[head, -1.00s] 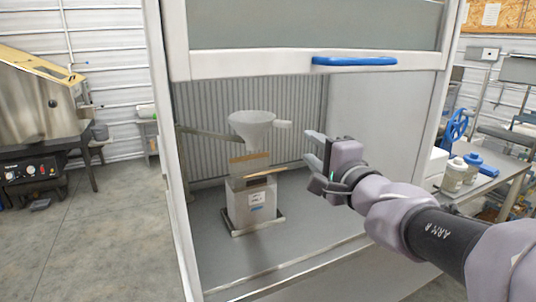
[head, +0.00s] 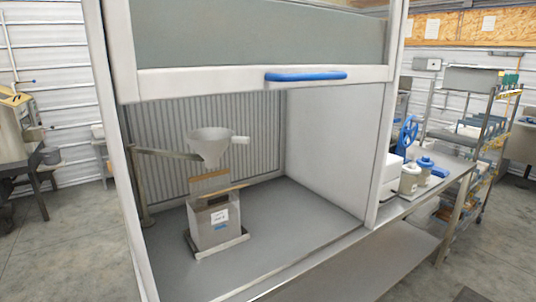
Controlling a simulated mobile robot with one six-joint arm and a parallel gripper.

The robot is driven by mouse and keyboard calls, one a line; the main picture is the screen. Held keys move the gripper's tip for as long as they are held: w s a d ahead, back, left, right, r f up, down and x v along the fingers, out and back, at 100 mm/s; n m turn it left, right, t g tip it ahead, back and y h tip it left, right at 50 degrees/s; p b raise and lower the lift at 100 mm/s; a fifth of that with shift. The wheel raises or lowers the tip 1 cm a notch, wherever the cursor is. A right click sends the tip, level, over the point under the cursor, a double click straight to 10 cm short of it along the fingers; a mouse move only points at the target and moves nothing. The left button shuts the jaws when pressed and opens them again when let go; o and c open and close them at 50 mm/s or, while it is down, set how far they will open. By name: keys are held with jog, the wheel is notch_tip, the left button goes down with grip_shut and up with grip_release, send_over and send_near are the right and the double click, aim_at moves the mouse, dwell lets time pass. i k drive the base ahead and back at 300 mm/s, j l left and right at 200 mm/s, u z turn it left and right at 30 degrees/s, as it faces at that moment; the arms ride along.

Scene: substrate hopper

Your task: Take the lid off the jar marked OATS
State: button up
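No label reading OATS can be made out. Two small pale jars stand close together on the side bench, right of the fume hood. The front jar (head: 409,182) has a whitish lid. The jar behind it (head: 425,174) has a blue lid. Both look upright and closed, and any writing on them is too small to read. My gripper is out of view.
The hood (head: 335,150) has a raised sash with a blue handle (head: 306,76). Inside stand a funnel (head: 211,146) and a grey box (head: 213,222). The bench (head: 400,208) also holds a blue handwheel (head: 408,131) beside the jars. Shelves stand behind.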

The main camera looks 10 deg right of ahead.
aim_at(424, 161)
jog(key=k+l+z, duration=0.15)
jog(key=z, duration=1.1)
